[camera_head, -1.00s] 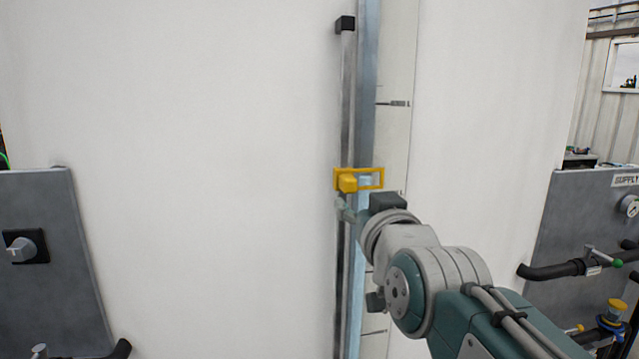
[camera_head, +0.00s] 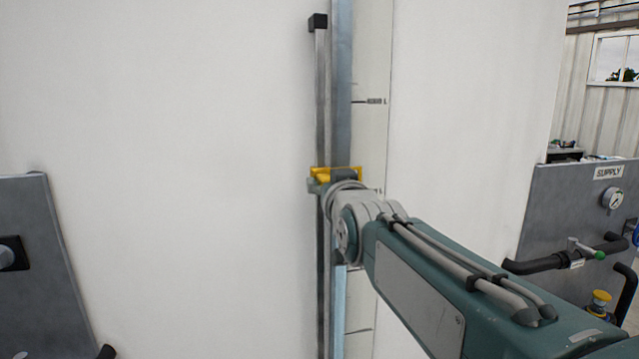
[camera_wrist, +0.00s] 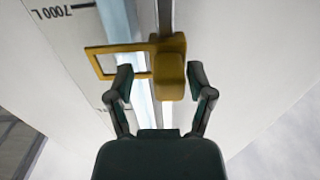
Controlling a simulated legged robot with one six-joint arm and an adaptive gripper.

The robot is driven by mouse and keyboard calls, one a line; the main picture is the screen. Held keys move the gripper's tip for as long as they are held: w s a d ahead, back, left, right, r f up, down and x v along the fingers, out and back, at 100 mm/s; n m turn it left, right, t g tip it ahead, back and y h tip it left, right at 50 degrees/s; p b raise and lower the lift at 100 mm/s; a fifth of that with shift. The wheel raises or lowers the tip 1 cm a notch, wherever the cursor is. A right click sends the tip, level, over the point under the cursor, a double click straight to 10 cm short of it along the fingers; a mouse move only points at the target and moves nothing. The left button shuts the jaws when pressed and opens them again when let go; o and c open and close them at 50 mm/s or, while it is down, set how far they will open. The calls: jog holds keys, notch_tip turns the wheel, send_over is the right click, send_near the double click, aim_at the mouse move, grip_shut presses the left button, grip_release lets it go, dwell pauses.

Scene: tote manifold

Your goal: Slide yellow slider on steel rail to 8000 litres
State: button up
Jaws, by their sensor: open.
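The yellow slider (camera_head: 321,174) sits on the upright steel rail (camera_head: 321,90), beside the sight tube (camera_head: 341,80). In the wrist view the slider's solid knob (camera_wrist: 169,76) and its open rectangular pointer frame (camera_wrist: 98,65) show clearly. The frame reaches across the tube toward the scale. My gripper (camera_wrist: 161,80) is open, one finger on each side of the knob, with a gap visible on the right; contact cannot be told. In the head view my wrist hides the gripper's fingers and the slider's lower part. A "7000 L" mark (camera_wrist: 58,12) shows in the wrist view.
A pale scale strip (camera_head: 369,140) with dark marks runs beside the tube on a large white wall (camera_head: 170,150). A black end cap (camera_head: 318,22) tops the rail. Grey panels stand left (camera_head: 40,260) and right (camera_head: 555,205), the right one with pipes and a gauge.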

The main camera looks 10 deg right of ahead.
aim_at(319, 103)
jog(key=shift+a, duration=0.3)
jog(key=c, duration=0.3)
jog(key=shift+a, duration=0.2)
grip_shut()
jog(key=shift+d, duration=0.15)
jog(key=shift+r, duration=0.4)
notch_tip(319, 103, up, 12)
jog(key=shift+r, duration=0.15)
jog(key=shift+o, duration=1.5)
grip_release()
